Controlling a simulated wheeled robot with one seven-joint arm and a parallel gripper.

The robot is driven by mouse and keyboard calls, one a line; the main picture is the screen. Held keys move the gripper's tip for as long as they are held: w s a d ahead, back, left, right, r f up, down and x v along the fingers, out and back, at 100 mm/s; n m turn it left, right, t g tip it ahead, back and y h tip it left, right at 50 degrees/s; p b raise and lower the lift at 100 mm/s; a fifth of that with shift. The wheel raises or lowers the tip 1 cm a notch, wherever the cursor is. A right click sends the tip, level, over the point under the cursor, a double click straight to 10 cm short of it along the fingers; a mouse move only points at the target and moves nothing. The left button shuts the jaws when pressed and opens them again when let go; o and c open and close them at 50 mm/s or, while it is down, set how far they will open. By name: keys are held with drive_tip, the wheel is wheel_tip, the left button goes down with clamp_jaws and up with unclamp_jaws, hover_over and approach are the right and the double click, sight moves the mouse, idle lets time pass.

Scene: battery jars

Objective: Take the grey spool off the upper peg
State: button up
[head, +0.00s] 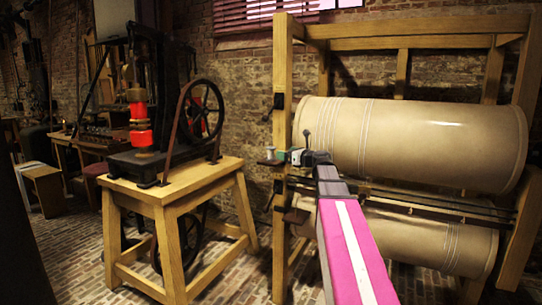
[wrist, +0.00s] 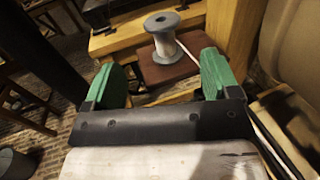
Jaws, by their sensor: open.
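The grey spool (wrist: 165,44) has dark grey flanges and a pale wound middle. In the wrist view it stands upright over a small brown block (wrist: 182,68), ahead of my gripper (wrist: 160,62). The two green fingers are wide apart, with the spool between their lines and beyond the tips; nothing is held. In the head view the spool (head: 270,155) is small, just left of my gripper (head: 291,156) at the wooden post. I cannot make out the peg itself; the spool hides it.
A wooden frame (head: 283,60) holds a large upper beige roll (head: 420,140) and a lower one (head: 430,240), close right of my arm. A brown ledge (head: 291,215) sits lower on the post. A wooden stand (head: 175,187) with a wheeled machine is left, with brick floor between.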

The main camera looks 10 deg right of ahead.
sight(275, 150)
drive_tip(key=x, duration=1)
drive_tip(key=shift+d+r, duration=0.1)
drive_tip(key=shift+d, duration=0.05)
drive_tip(key=shift+c, duration=0.3)
drive_tip(key=c, duration=0.9)
